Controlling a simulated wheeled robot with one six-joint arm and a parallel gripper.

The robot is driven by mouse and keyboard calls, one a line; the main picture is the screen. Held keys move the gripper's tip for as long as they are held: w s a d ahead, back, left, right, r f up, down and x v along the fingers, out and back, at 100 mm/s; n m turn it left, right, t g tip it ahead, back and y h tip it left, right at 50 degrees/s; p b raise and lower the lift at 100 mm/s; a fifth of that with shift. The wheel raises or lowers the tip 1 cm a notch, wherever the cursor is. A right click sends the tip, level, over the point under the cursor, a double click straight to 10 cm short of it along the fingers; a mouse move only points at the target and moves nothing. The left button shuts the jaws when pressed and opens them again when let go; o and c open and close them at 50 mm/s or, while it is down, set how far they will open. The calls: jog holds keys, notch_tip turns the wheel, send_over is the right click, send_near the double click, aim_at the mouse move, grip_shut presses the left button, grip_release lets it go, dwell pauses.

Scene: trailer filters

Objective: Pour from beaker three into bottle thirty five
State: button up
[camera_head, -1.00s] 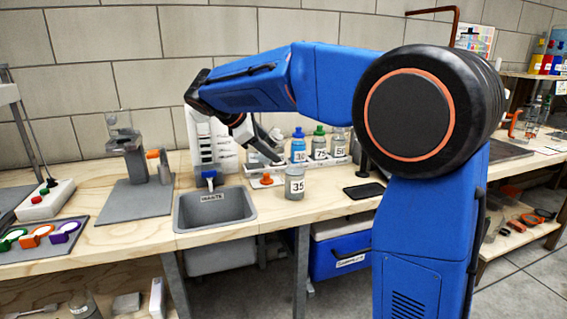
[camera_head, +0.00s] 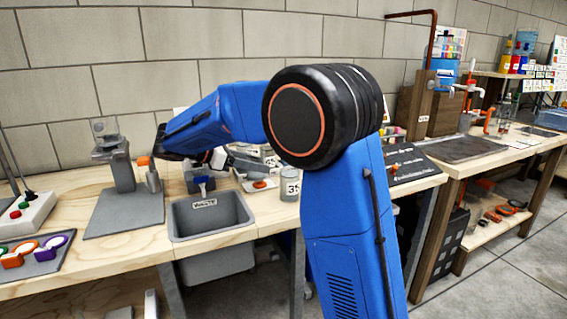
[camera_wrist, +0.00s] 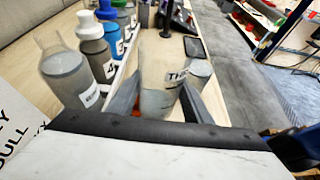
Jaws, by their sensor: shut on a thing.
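My gripper (camera_wrist: 158,100) is shut on a clear beaker (camera_wrist: 157,78) in the wrist view, with one dark finger on each side. The beaker's label begins with "TH", and pale liquid shows in its lower part. Bottle thirty five (camera_head: 290,187), a grey bottle marked 35, stands uncapped on the bench right of the sink in the head view, partly hidden by my arm. A grey round vessel behind the beaker in the wrist view (camera_wrist: 200,72) looks like the same bottle, but its label is hidden. The beaker cannot be made out in the head view.
A grey waste sink (camera_head: 210,216) is set in the bench front. An orange cap (camera_head: 260,184) lies on a white pad beside it. Several labelled bottles (camera_wrist: 92,47) stand in a row left of the beaker, near a larger flask (camera_wrist: 65,75). A black tablet (camera_wrist: 194,46) lies beyond.

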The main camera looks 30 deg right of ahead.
aim_at(246, 146)
jog(key=shift+r, duration=2.5)
